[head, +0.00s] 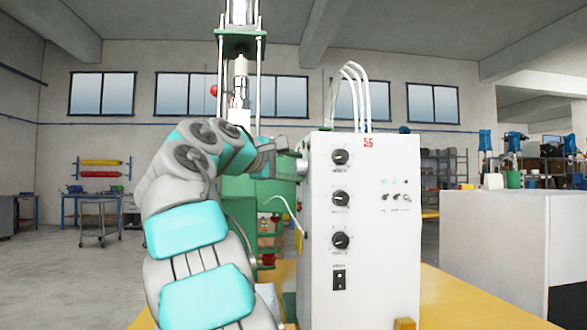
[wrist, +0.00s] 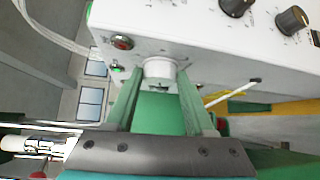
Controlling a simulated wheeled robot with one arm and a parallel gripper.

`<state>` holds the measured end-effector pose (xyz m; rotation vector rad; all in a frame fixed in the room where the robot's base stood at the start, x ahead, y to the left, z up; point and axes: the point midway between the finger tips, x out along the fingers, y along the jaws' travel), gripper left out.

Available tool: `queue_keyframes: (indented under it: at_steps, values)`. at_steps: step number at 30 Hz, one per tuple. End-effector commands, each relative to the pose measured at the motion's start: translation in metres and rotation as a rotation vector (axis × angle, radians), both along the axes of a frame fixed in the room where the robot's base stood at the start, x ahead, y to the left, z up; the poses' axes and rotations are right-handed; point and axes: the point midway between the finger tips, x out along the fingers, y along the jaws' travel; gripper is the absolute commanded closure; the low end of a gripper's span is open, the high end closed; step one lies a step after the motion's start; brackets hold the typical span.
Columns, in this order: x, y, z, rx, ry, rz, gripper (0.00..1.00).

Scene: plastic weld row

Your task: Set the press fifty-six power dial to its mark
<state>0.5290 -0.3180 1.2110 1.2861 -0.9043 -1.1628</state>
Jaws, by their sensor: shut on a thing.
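A white control box (head: 360,270) marked with a red 56 stands on the yellow bench, with black dials (head: 340,157) down its front. My gripper (head: 290,160) is at the box's left side, not at the front dials. In the wrist view my gripper (wrist: 158,85) is shut on a pale round knob (wrist: 160,67) that sticks out from the side face, one green finger on either side. The knob's mark and pointer cannot be made out. Two black front dials (wrist: 292,19) also show at the upper right of the wrist view.
A thin white lever (wrist: 228,93) juts out nearby. White hoses (head: 363,95) rise from the box top. The green press column (head: 240,45) stands behind my arm.

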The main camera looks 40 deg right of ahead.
Motion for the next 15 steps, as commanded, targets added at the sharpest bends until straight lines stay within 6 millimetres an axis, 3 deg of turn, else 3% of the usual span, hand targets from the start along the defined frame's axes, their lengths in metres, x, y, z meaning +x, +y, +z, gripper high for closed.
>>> queue_keyframes:
  at_steps: [15]
  values:
    - [-0.002,0.0011,0.0043,0.025,0.044,0.007,1.0]
